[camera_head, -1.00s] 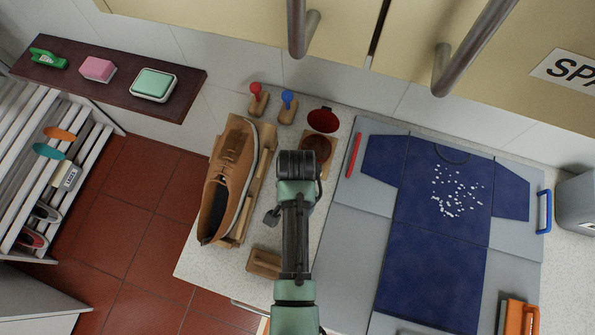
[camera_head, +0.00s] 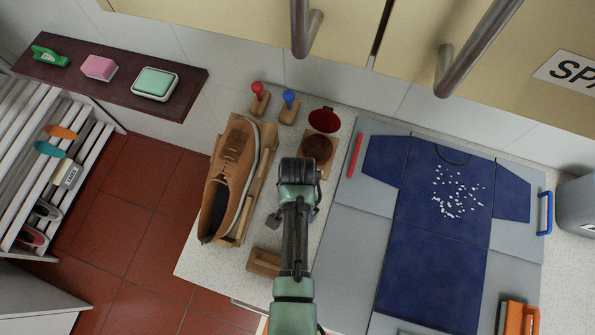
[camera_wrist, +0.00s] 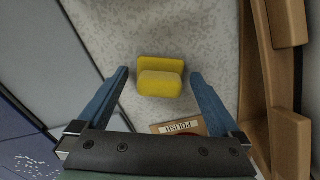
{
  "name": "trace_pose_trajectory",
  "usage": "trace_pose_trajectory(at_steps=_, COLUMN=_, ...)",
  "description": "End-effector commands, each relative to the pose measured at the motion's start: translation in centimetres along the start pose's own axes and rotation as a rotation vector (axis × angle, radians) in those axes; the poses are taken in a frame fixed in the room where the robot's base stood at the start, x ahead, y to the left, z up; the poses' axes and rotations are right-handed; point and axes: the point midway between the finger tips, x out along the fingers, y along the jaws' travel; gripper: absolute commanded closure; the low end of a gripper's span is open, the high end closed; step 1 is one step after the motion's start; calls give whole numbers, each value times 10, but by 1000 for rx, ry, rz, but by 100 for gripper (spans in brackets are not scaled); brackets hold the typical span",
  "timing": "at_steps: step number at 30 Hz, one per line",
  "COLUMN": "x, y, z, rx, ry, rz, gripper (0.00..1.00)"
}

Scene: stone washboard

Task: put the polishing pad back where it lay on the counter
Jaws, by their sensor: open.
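The yellow polishing pad (camera_wrist: 160,82) rests on the speckled counter (camera_wrist: 170,30) in the wrist view, with a flat part and a raised block. My gripper (camera_wrist: 158,75) is open, its two blue fingers on either side of the pad with a gap at each side. Whether the pad is touched from above cannot be told. In the head view my gripper (camera_head: 300,172) is over the counter strip between the shoe and the folding board. There my arm hides the pad.
A brown shoe (camera_head: 232,175) on a wooden stand is left of my gripper. An open red polish tin (camera_head: 317,148) lies behind it, with red and blue knobbed tools nearby. A wooden block (camera_head: 264,262) lies at the front. The grey board (camera_head: 350,245) with a blue shirt fills the right.

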Motion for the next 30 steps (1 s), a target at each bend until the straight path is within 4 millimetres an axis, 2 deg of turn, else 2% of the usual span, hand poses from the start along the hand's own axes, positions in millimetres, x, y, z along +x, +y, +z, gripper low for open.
trace_pose_trajectory(at_steps=5, x=-9, y=0, z=-1, rx=0, ry=2, rz=-1, gripper=0)
trace_pose_trajectory(at_steps=8, x=-22, y=0, z=-1, rx=0, ry=2, rz=-1, gripper=0)
trace_pose_trajectory(at_steps=21, x=-105, y=-1, z=-1, rx=0, ry=3, rz=-3, gripper=0)
trace_pose_trajectory(at_steps=25, x=-118, y=0, z=0, rx=0, ry=1, rz=-1, gripper=0)
trace_pose_trajectory(at_steps=30, x=-124, y=0, z=0, rx=0, ry=0, rz=0, gripper=0)
